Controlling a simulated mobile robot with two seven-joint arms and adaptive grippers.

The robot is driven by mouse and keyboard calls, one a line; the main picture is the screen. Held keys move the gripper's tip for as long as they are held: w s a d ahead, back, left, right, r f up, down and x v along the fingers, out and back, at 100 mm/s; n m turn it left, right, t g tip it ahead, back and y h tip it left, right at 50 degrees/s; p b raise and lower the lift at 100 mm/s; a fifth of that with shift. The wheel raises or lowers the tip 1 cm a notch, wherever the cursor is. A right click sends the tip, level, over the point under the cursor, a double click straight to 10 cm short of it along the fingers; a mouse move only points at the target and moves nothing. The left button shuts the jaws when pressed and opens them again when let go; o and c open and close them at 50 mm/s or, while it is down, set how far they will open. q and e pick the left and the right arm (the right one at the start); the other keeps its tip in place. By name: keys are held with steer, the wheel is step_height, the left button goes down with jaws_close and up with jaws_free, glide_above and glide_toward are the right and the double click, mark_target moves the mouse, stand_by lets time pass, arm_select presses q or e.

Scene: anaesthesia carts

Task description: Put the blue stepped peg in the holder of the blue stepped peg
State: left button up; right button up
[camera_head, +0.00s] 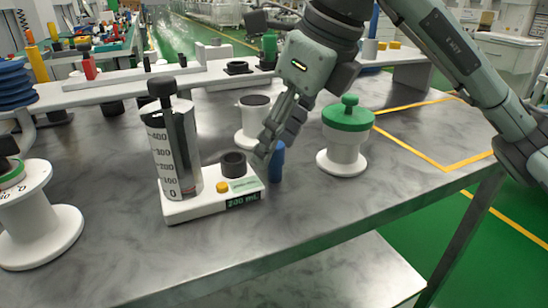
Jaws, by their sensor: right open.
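The blue stepped peg (277,163) stands upright on the grey marbled table, just right of the white base marked 200 mL. My right gripper (267,153) reaches down from above with its fingers at the peg's left side, and partly overlaps it in the picture. It is open, and I cannot tell whether a finger touches the peg. A black ring-shaped socket (233,163) sits on the white base (196,208). I cannot tell for sure which fixture is the peg's holder. My left gripper is not in view.
A clear graduated cylinder (174,150) stands on the white base. A white spool with a black top (252,120) is behind the gripper; a green-capped spool (345,135) is to its right. A white spool (35,225) stands at left. The table's front is clear.

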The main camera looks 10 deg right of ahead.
steer(key=shift+x, duration=1)
steer(key=c, duration=1)
steer(key=shift+c, duration=0.2)
steer(key=shift+r, duration=0.2)
